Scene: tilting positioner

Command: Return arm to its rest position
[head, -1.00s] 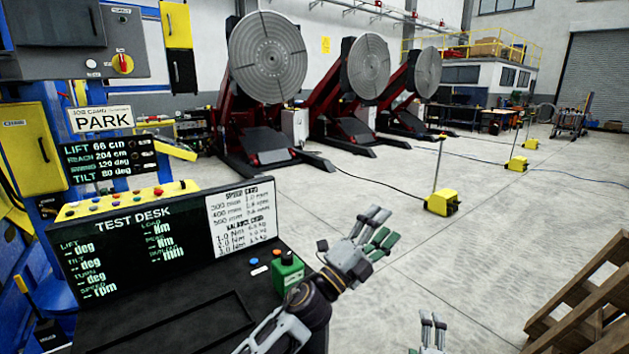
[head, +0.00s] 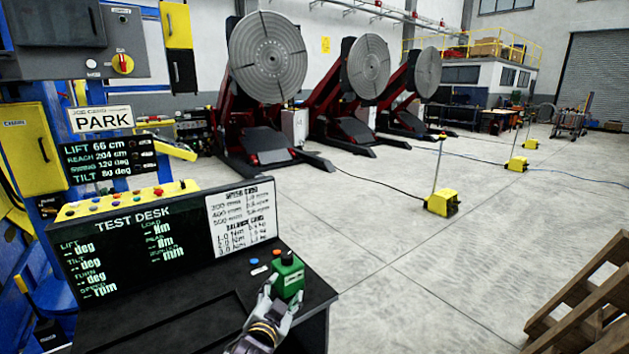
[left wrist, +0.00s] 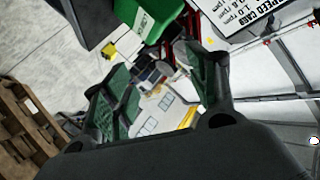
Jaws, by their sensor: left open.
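My left gripper (head: 280,302) is at the right front of the test desk, low in the head view. Its pale fingers show beside the lower part of a green block with a dark top (head: 289,276), which stands on the desk. In the left wrist view the two green-padded fingers (left wrist: 165,92) are spread apart with nothing gripped between them. The green block (left wrist: 150,18) shows there beyond the fingers, at the top edge. Whether a finger touches it I cannot tell. My right gripper is not in view. A sign on the left reads PARK (head: 101,119).
The test desk (head: 180,300) has a black top, a display and a speed card panel. Three tilting positioners (head: 270,58) stand behind. A yellow floor box with a post (head: 441,202) and a wooden pallet (head: 585,305) are on the right.

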